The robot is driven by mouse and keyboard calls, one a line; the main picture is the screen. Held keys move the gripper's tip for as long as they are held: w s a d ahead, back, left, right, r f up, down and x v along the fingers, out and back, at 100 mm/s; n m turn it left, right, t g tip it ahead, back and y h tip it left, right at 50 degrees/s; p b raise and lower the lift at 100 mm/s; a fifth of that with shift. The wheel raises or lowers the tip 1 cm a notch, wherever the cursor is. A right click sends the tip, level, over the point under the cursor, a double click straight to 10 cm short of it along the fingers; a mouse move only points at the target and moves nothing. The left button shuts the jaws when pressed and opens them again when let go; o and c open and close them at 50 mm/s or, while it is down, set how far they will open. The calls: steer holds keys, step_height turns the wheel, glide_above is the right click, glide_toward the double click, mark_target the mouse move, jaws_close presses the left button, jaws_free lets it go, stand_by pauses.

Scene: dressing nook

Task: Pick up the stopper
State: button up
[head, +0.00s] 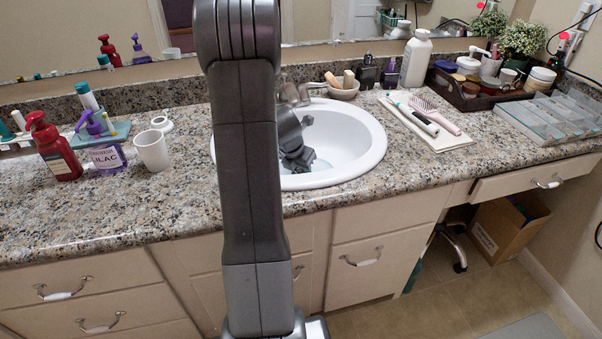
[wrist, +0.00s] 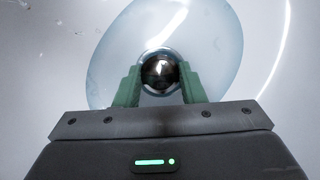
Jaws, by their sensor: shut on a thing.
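The stopper (wrist: 159,70) is a small, shiny, round metal piece. In the wrist view it sits between the two green fingers of my gripper (wrist: 160,78), which are shut on it. In the head view my gripper (head: 301,162) reaches down into the white sink basin (head: 355,145), partly hidden behind my arm. The stopper cannot be made out in the head view. A pale blue, translucent round patch (wrist: 215,50) lies behind the stopper on the basin floor, perhaps water. I cannot tell whether the stopper is clear of the drain.
A red pump bottle (head: 55,150), a purple bottle (head: 106,155) and a white cup (head: 152,150) stand left of the sink. A soap dish (head: 343,92) sits behind it. A towel with brushes (head: 430,135) and a crowded dark tray (head: 455,98) are to the right.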

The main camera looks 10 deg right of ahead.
steer(key=shift+r, duration=0.15)
step_height(320, 180, up, 10)
steer(key=p, duration=0.5)
step_height(320, 180, up, 12)
steer(key=p, duration=1.1)
glide_above(300, 170)
